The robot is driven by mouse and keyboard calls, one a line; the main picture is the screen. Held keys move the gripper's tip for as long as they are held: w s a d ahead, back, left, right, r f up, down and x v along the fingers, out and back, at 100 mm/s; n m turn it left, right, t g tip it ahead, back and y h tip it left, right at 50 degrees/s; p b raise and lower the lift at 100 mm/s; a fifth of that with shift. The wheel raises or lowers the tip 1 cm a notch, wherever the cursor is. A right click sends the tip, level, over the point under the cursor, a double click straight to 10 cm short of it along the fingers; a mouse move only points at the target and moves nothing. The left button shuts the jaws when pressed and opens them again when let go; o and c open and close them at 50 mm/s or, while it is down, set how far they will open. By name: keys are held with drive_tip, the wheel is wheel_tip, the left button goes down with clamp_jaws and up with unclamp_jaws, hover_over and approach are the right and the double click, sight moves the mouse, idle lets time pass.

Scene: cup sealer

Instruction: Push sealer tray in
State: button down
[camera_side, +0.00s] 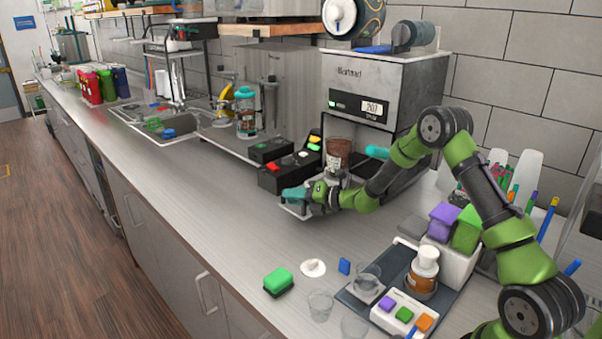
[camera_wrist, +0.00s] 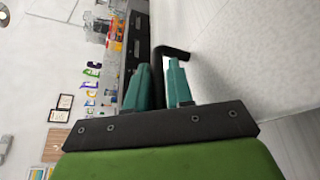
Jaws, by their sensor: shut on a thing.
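The cup sealer (camera_side: 364,88) is a grey metal machine with a lit display, standing against the tiled wall. A clear cup with brown contents (camera_side: 339,153) stands upright below the display, at the sealer's front. The sealer tray (camera_side: 296,210) shows only as a pale edge beneath my gripper; the rest is hidden by my arm. My gripper (camera_side: 293,196) has teal fingers and is low in front of the sealer. In the wrist view, the fingers (camera_wrist: 160,83) are shut on a bent black handle (camera_wrist: 172,52) that runs between them.
Black boxes with coloured buttons (camera_side: 285,170) stand close left of my gripper. A dark tray (camera_side: 360,295) with a bottle, clear cup and coloured blocks lies in front. The counter's front-left stretch is clear.

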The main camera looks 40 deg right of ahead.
sight(335, 177)
drive_tip(key=d, duration=1.7)
drive_tip(key=shift+s+d+f, duration=0.1)
drive_tip(key=shift+d+f, duration=0.1)
drive_tip(key=c, duration=1.3)
unclamp_jaws()
drive_tip(key=shift+o, duration=0.9)
drive_tip(key=shift+r, duration=0.1)
